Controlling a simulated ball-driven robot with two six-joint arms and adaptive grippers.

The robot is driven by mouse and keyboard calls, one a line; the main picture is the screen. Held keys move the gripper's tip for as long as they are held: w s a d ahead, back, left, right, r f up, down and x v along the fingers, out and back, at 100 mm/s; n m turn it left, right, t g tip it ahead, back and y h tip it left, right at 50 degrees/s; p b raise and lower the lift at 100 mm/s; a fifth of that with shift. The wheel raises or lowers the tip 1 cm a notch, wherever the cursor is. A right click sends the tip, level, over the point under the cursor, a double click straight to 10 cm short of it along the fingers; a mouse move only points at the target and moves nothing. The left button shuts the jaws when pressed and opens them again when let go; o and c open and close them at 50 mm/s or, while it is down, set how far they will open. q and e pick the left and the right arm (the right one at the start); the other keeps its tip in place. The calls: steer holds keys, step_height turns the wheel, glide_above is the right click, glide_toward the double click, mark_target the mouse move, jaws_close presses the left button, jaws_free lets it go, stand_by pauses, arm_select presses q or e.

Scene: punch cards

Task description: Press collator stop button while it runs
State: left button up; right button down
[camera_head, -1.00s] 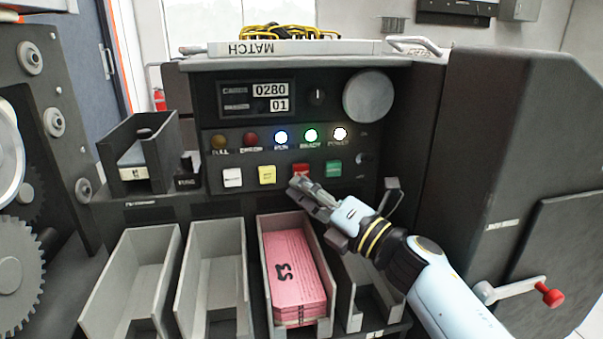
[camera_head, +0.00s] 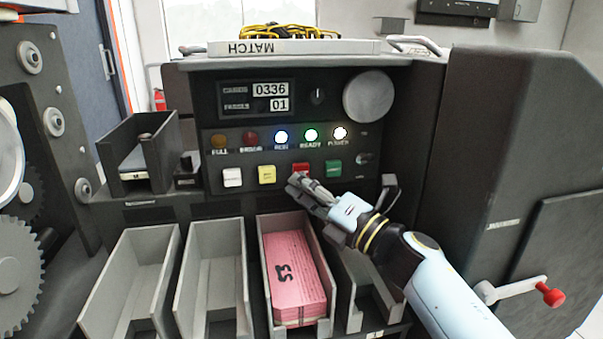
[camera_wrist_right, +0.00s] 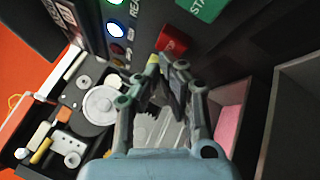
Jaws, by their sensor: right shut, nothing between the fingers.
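The collator's dark front panel (camera_head: 370,110) fills the middle of the head view. Its red button (camera_head: 301,168) sits between a yellow button (camera_head: 267,174) and a green button (camera_head: 334,167). My right gripper (camera_head: 294,181) is shut and empty, its fingertips just below and partly over the red button. In the right wrist view the red button (camera_wrist_right: 172,40) shows just beyond the fingertips (camera_wrist_right: 166,66); I cannot tell whether they touch it. The run, ready and power lamps are lit, and the counter (camera_head: 270,89) reads 0336. My left gripper is not in view.
A white button (camera_head: 232,177) lies left of the yellow one. A small card hopper (camera_head: 165,180) stands at the left, and a red-knobbed crank (camera_head: 550,294) at the right.

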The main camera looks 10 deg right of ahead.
steer(key=shift+w, duration=0.5)
stand_by(0.3)
steer(key=shift+s, duration=0.95)
steer(key=shift+s+p, duration=0.1)
steer(key=shift+p, duration=0.2)
steer(key=s+p, duration=0.1)
steer(key=s, duration=0.4)
steer(key=shift+d+p, duration=0.1)
steer(key=shift+p, duration=0.3)
